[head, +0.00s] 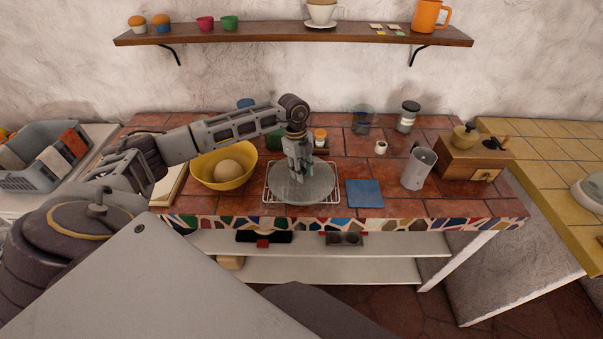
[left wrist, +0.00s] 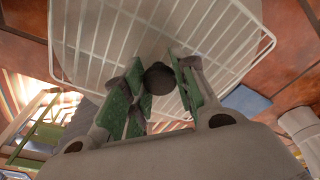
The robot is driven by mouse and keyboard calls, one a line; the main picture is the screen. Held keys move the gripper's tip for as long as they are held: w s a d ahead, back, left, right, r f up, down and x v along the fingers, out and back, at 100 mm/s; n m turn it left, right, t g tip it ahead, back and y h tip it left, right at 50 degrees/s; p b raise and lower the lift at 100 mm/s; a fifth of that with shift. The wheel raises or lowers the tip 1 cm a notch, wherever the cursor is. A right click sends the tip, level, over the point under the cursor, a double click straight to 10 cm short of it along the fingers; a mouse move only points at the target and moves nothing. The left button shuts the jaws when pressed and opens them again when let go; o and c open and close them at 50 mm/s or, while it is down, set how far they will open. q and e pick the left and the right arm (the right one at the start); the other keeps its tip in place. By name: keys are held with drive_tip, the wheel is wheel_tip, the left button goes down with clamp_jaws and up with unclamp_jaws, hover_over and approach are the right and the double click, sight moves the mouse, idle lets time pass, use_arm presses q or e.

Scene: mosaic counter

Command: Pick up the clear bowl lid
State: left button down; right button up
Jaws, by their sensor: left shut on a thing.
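The clear bowl lid (head: 302,190) is a greyish see-through disc over the white wire rack (head: 268,194) on the tiled counter. I cannot tell whether it touches the rack. My left gripper (head: 303,174) points down at the lid's middle. In the left wrist view my left gripper (left wrist: 161,88) has its green-padded fingers on both sides of the dark round knob (left wrist: 160,76) of the lid, shut on it. The rack's wires (left wrist: 92,40) show behind it there. My right gripper is not in view.
A yellow bowl (head: 210,181) with a pale ball (head: 228,171) stands left of the rack. A blue square (head: 364,194) lies to the right, then a grey pitcher (head: 418,168) and a wooden grinder (head: 472,160). Jars stand behind. The counter's front right is clear.

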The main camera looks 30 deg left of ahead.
sight(302, 170)
use_arm(q)
wheel_tip(302, 170, up, 8)
drive_tip(key=shift+r+b, duration=0.1)
drive_tip(key=shift+b, duration=0.65)
drive_tip(key=shift+r, duration=0.75)
drive_tip(key=shift+r, duration=0.1)
